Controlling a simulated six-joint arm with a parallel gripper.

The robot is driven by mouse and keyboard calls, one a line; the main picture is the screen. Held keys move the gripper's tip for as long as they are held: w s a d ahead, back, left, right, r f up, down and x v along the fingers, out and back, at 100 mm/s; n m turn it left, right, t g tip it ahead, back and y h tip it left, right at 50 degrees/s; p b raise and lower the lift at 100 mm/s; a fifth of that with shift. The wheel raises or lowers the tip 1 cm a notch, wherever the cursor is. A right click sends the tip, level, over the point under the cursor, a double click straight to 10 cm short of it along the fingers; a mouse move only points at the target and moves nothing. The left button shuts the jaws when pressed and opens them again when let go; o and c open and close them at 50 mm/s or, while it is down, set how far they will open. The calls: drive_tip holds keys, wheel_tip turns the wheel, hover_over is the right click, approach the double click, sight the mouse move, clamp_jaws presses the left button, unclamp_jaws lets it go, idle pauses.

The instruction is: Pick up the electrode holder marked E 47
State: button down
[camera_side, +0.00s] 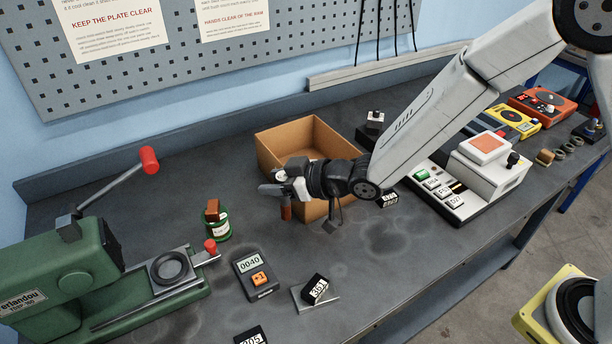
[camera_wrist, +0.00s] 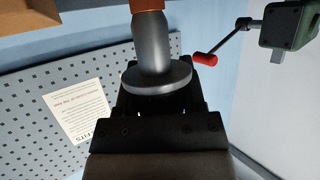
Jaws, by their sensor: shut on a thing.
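My gripper (camera_side: 292,180) is raised above the bench, in front of the cardboard box. It is shut on a grey metal piece with a round flange (camera_wrist: 157,77) and a copper-coloured end (camera_wrist: 147,5). In the side view, the copper-coloured end (camera_side: 286,212) hangs down below my fingers. No marking on the held piece can be read, so I cannot tell whether it is E 47. A round green piece with a white label (camera_side: 217,229) and a brown block on top stands on the bench to the left. Its label is too small to read.
The open cardboard box (camera_side: 275,137) stands behind my gripper. A green press (camera_side: 60,285) with a red-knobbed lever is at left. A counter reading 0040 (camera_side: 254,275) and a black block marked 361 (camera_side: 317,290) are in front. A white keyed console (camera_side: 460,190) is at right.

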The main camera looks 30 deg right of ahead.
drive_tip(key=shift+r, duration=0.75)
drive_tip(key=shift+a, duration=0.1)
